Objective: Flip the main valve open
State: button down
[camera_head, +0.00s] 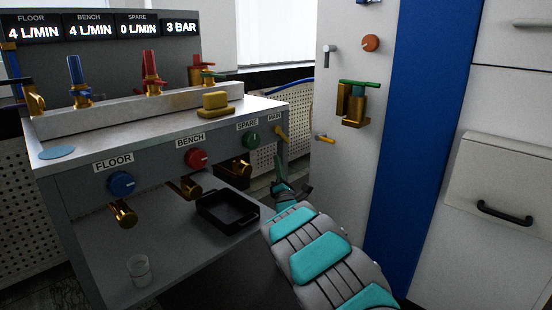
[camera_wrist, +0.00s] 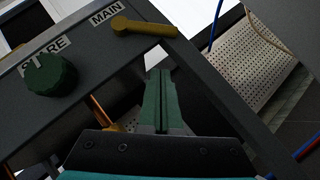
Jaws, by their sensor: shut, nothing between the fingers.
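The main valve is a yellow lever (camera_head: 281,134) at the right end of the bench's front panel, beside the MAIN label. In the wrist view the lever (camera_wrist: 146,27) has a round hub at its left and its arm points right, roughly along the panel. My gripper (camera_head: 279,162) is below the lever in the head view. In the wrist view its green fingers (camera_wrist: 160,73) are together and empty, with their tips a little below the lever arm in the picture. A gap shows between tips and lever; I cannot tell the depth between them.
A green SPARE knob (camera_wrist: 48,75) is left of the lever. A red BENCH knob (camera_head: 196,158) and blue FLOOR knob (camera_head: 121,183) are further left. A black tray (camera_head: 228,212) and a clear cup (camera_head: 139,269) are on the lower shelf. A white cabinet (camera_head: 340,185) with brass fittings stands right.

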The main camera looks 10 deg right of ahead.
jog(key=v, duration=0.8)
jog(key=shift+s+d+p, duration=0.25)
jog(key=shift+s+p, duration=0.1)
jog(key=shift+s, duration=0.15)
